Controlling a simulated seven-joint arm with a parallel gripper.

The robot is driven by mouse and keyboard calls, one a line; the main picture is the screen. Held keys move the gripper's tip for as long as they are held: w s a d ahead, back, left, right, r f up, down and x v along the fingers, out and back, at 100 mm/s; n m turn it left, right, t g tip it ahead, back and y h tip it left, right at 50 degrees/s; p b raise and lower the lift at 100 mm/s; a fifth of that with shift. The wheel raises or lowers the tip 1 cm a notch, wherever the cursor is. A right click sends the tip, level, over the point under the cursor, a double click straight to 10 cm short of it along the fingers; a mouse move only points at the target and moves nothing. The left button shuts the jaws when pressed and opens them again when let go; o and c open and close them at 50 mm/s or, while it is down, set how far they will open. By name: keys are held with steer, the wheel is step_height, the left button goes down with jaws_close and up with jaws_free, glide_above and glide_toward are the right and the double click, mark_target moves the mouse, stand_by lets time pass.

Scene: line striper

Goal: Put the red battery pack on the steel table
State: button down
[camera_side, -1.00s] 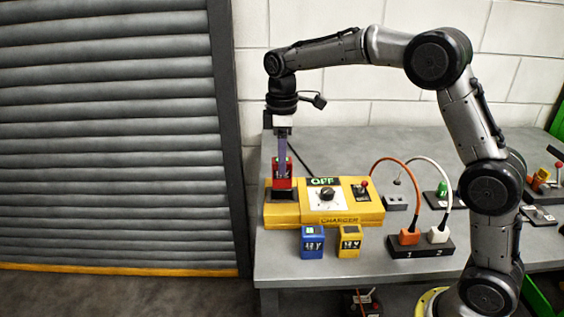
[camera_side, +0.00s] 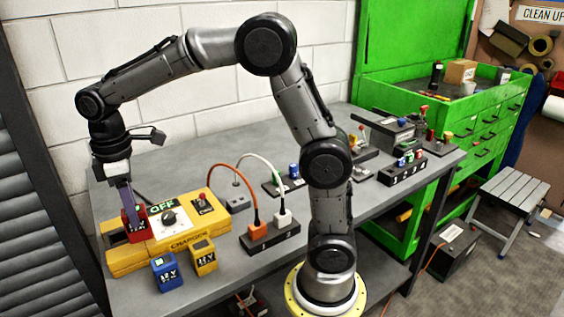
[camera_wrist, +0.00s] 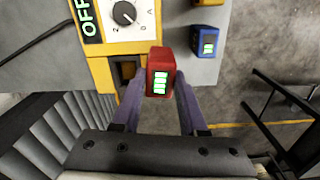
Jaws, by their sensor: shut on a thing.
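The red battery pack (camera_side: 137,224) is at the left end of the yellow charger (camera_side: 180,238). My gripper (camera_side: 127,207) points down and is shut on it. In the wrist view the red battery pack (camera_wrist: 160,70) sits between my two fingers, its green charge bars lit. A dark empty bay (camera_wrist: 127,68) shows beside it in the charger, so the pack looks out of the bay; its exact height is unclear. The charger shows a green OFF sign. The steel table (camera_side: 235,278) is under the charger, with bare grey surface in front and behind.
A blue battery (camera_side: 166,273) and a yellow battery (camera_side: 203,257) stand on the table before the charger. A black socket strip (camera_side: 268,240) with orange and white plugs is right of it. A shutter is on the left. A green tool cabinet (camera_side: 480,125) stands at the right.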

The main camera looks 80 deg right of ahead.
steer(key=s+a+r+n, duration=0.1)
steer(key=s+a+r, duration=0.1)
steer(key=s, duration=0.5)
steer(key=s+a+r, duration=0.3)
steer(key=s, duration=0.5)
steer(key=shift+n, duration=0.3)
steer(key=shift+w+a+f, duration=0.8)
steer(key=shift+w+f, duration=1.35)
steer(key=shift+w, duration=0.1)
steer(key=shift+w+a+f, duration=0.8)
steer(key=shift+w+f, duration=1.4)
steer(key=shift+w, duration=0.05)
steer(key=shift+w+a+f, duration=0.8)
steer(key=shift+w+f, duration=1.35)
steer(key=shift+w, duration=0.1)
steer(key=shift+f, duration=0.1)
steer(key=shift+c, duration=2.2)
jaws_free()
